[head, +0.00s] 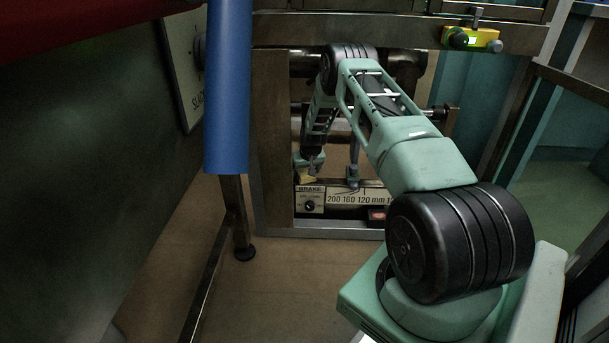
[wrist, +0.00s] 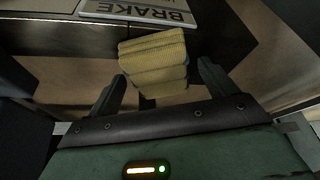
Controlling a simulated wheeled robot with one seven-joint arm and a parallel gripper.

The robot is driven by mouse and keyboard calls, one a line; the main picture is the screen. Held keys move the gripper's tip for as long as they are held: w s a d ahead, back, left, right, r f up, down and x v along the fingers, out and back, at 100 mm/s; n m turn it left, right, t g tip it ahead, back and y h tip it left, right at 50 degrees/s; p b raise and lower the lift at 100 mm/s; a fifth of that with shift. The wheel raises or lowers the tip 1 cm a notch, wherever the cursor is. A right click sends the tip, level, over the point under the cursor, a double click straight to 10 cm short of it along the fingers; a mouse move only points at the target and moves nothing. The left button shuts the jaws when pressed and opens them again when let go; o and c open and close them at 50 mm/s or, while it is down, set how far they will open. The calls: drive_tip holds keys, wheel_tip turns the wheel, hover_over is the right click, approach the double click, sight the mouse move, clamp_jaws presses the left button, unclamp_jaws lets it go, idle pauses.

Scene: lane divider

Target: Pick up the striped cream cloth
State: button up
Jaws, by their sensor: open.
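The striped cream cloth (wrist: 153,62) shows in the wrist view as a folded, yellowish block with bands across it. It sits ahead of and partly between the two fingers of my gripper (wrist: 162,74). The fingers are apart, with a gap on each side of the cloth; I see no grip on it. In the head view the cloth (head: 306,178) is a small pale yellow patch just below my gripper (head: 312,165), above the BRAKE panel. Much of it is hidden there by my gripper.
The BRAKE panel (head: 310,200) and a numbered scale plate (head: 358,199) are close by. A blue cylinder (head: 228,90) hangs left of my arm. A metal post (head: 270,150) stands beside the cloth. Open floor (head: 270,290) lies in front.

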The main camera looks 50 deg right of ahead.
drive_tip(key=shift+c, duration=0.4)
drive_tip(key=c, duration=1.1)
drive_tip(key=shift+r, duration=0.2)
